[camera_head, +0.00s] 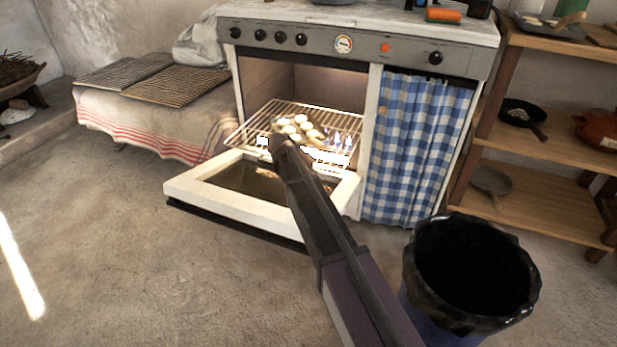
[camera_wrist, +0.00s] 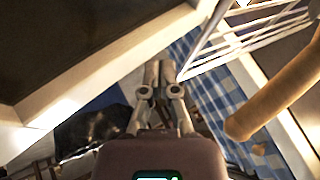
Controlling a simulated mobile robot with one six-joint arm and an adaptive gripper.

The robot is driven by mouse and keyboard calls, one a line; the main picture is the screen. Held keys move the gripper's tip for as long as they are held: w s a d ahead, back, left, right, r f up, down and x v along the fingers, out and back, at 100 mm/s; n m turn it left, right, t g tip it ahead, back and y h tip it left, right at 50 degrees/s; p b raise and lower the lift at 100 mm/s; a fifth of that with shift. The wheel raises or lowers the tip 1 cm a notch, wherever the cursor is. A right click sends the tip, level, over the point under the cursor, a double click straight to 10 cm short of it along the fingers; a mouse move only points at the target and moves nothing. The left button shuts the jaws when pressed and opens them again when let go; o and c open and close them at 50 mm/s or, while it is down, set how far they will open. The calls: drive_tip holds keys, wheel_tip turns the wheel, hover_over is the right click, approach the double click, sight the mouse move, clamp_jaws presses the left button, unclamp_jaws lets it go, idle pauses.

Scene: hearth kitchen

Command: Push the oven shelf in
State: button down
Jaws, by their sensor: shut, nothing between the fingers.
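The oven shelf (camera_head: 345,124) is a wire rack. In the head view it sticks part-way out of the oven (camera_head: 330,88) above the lowered door (camera_head: 225,201). Several pale round pieces (camera_head: 301,125) lie on a tray or board on it, partly hidden by my arm. My gripper (camera_head: 278,140) is at the front of the shelf, over the door. In the wrist view my gripper (camera_wrist: 160,70) has its fingers together and empty. The shelf's bars (camera_wrist: 243,42) show just right of the fingertips; I cannot tell if they touch.
A black-lined bin (camera_head: 470,275) stands at the right front. A checked curtain (camera_head: 415,140) hangs beside the oven, with wooden shelves (camera_head: 550,130) further right. A cloth-covered bench (camera_head: 150,125) stands left. The floor (camera_head: 120,265) at the left front is clear.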

sight(342, 132)
drive_tip(key=shift+w+d, duration=0.2)
drive_tip(key=shift+w, duration=0.35)
drive_tip(key=shift+w+d, duration=0.15)
drive_tip(key=shift+w, duration=0.35)
drive_tip(key=w+d, duration=0.3)
drive_tip(key=w, duration=0.5)
drive_tip(key=w+d, duration=0.3)
drive_tip(key=w, duration=0.5)
drive_tip(key=w+d, duration=0.3)
drive_tip(key=w, duration=0.5)
drive_tip(key=shift+w, duration=0.1)
drive_tip(key=shift+w+d+r, duration=0.1)
drive_tip(key=shift+w+d, duration=0.1)
drive_tip(key=shift+w, duration=0.3)
drive_tip(key=shift+s, duration=0.1)
